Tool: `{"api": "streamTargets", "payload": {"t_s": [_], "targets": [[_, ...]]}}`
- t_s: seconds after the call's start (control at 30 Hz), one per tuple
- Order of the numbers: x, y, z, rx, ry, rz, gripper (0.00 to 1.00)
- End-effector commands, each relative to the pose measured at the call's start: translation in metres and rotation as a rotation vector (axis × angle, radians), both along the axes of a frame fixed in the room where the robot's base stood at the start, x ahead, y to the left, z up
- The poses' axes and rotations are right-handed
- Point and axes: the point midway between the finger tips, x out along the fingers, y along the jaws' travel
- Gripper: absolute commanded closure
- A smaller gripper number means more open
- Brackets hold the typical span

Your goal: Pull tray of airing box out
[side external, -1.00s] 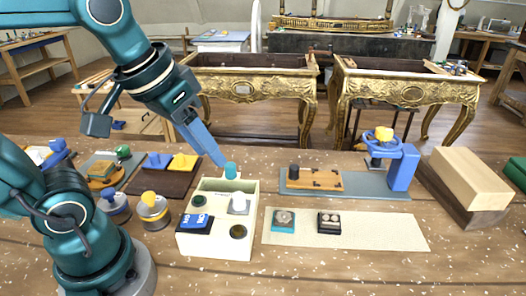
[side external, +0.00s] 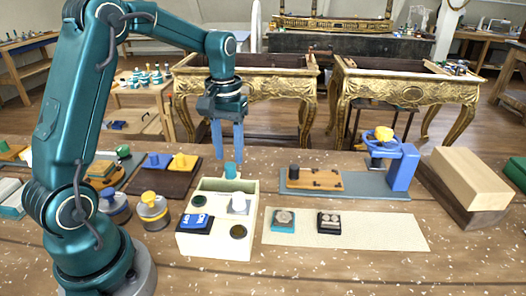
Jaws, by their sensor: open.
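A cream box (side external: 215,246), which I take to be the airing box, stands on the wooden bench in the middle. A teal knob (side external: 230,171) rises at its back edge. In its top sit a blue block with white lettering (side external: 195,223), a white knob-like piece (side external: 239,203) and dark round pieces (side external: 238,231). I cannot make out a separate tray edge. My gripper (side external: 228,156) points straight down with its two blue fingers apart and empty. Its tips appear just above the teal knob in the picture; I cannot tell how far behind or above it they are.
Two grey pots with yellow and blue knobs (side external: 153,210) stand left of the box. A brown board (side external: 165,183) lies behind them. To the right are a beige mat with small blocks (side external: 375,230), a grey plate with a wooden block (side external: 312,180) and a blue clamp-like stand (side external: 402,168).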

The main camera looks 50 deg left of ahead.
Motion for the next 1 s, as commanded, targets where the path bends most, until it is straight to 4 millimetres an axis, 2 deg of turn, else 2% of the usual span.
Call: {"api": "streamTargets", "payload": {"t_s": [0.1, 0.23, 0.57, 0.6, 0.7, 1.0], "targets": [[-0.001, -0.001, -0.017, -0.001, 0.004, -0.001, 0.56], [-0.001, -0.001, -0.029, -0.001, 0.002, -0.001, 0.56], [0.000, -0.001, -0.034, 0.001, -0.002, -0.002, 0.56], [0.000, -0.001, -0.034, 0.001, -0.002, -0.002, 0.64], [0.000, -0.001, -0.034, 0.001, -0.002, -0.002, 1.00], [0.000, -0.001, -0.034, 0.001, -0.002, -0.002, 1.00]]}}
